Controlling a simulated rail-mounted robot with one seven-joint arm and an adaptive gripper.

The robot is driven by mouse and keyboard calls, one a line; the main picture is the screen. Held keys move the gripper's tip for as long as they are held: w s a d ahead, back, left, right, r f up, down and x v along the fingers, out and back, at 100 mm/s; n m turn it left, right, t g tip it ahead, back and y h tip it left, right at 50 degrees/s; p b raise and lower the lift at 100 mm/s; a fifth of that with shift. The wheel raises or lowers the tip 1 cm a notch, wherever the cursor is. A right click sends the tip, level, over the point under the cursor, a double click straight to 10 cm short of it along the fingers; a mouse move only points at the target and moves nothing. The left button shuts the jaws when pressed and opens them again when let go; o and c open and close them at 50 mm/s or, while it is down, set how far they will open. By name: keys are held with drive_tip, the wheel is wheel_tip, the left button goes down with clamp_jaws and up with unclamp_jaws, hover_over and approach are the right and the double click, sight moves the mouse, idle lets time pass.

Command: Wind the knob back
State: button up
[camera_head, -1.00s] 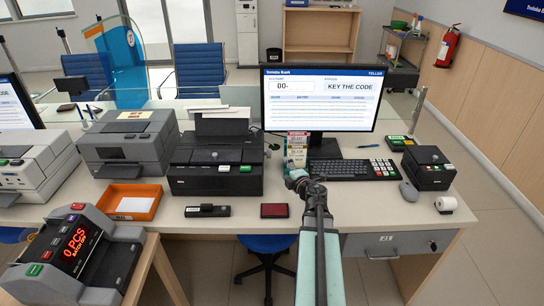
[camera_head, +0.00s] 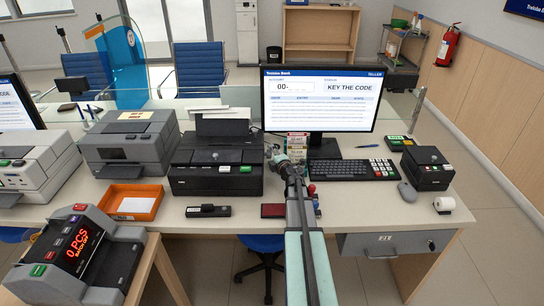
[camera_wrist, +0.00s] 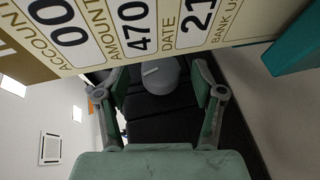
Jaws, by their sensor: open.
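The knob (camera_wrist: 160,77), grey and round with a white mark on its face, shows in the wrist view against the black side of a machine. My gripper (camera_wrist: 157,82) is open, with one finger on each side of the knob. A gap shows between the knob and each finger. In the head view my gripper (camera_head: 274,156) is at the right end of the black printer (camera_head: 215,178). The knob cannot be made out there.
A printed slip (camera_wrist: 130,25) with account, amount and date boxes spans the top of the wrist view, close to my fingers. In the head view the monitor (camera_head: 322,98) reads "KEY THE CODE", and the keyboard (camera_head: 352,169) lies to the right. A dark red pad (camera_head: 272,211) lies in front.

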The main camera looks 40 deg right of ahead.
drive_tip(key=c, duration=1.1)
drive_tip(key=shift+c, duration=0.2)
drive_tip(key=shift+r+p, duration=0.1)
drive_tip(key=shift+p, duration=0.2)
drive_tip(key=p, duration=0.3)
drive_tip(key=shift+w+r, duration=0.15)
drive_tip(key=shift+r, duration=0.15)
drive_tip(key=g+p, duration=0.1)
drive_tip(key=p, duration=0.5)
drive_tip(key=shift+d+r, duration=0.1)
drive_tip(key=g+y+p, duration=0.1)
drive_tip(key=p, duration=0.3)
drive_tip(key=shift+w+m+p, duration=0.1)
drive_tip(key=shift+m+p, duration=0.2)
drive_tip(key=shift+g+p, duration=0.3)
drive_tip(key=shift+p, duration=0.05)
drive_tip(key=shift+f, duration=0.2)
